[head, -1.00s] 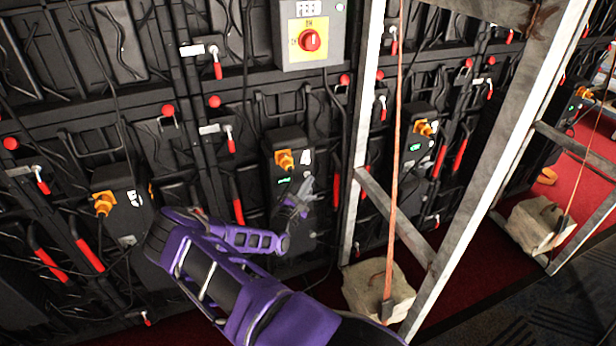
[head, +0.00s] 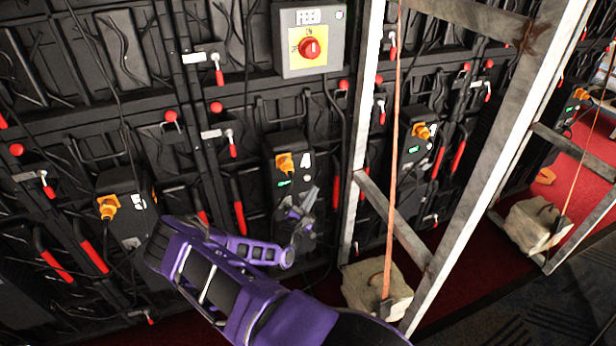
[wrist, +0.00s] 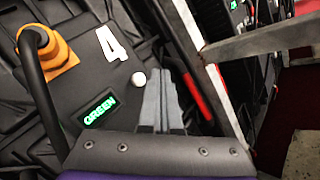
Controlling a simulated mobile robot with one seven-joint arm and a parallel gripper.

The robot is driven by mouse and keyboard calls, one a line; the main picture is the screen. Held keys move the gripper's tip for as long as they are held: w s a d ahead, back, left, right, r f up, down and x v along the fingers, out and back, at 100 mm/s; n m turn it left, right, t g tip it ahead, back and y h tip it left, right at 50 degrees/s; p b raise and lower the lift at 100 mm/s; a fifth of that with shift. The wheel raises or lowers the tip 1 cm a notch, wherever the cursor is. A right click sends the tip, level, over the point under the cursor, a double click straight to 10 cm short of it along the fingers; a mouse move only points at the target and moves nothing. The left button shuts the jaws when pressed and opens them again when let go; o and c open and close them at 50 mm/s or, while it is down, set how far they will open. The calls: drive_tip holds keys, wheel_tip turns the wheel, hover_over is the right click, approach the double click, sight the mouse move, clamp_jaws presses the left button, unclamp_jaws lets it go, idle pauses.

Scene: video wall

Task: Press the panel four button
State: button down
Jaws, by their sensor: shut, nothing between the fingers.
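Panel four is a black box (head: 285,148) low on the wall in the head view, with a white 4, an orange plug and a small green display. In the wrist view, its face (wrist: 100,72) fills the left and middle, with the display (wrist: 99,107) reading GREEN. A round white button (wrist: 138,79) sits below the 4. My gripper (head: 313,190) is in front of the box's right side. In the wrist view, its grey fingers (wrist: 160,75) are together and empty, with the tips just right of the button. The button is uncovered; I cannot tell the gap in depth.
A metal frame post (head: 365,100) stands close right of panel four, with a sandbag (head: 360,285) at its foot. Similar boxes stand left (head: 128,195) and right (head: 410,150). A grey switch box (head: 290,65) with a red knob hangs above. Red handles (head: 238,205) stick out nearby.

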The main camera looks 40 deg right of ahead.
drive_tip(key=s, duration=0.1)
drive_tip(key=s+p, duration=0.1)
drive_tip(key=shift+s+a, duration=0.3)
drive_tip(key=shift+s, duration=0.1)
drive_tip(key=shift+r, duration=0.15)
idle(0.4)
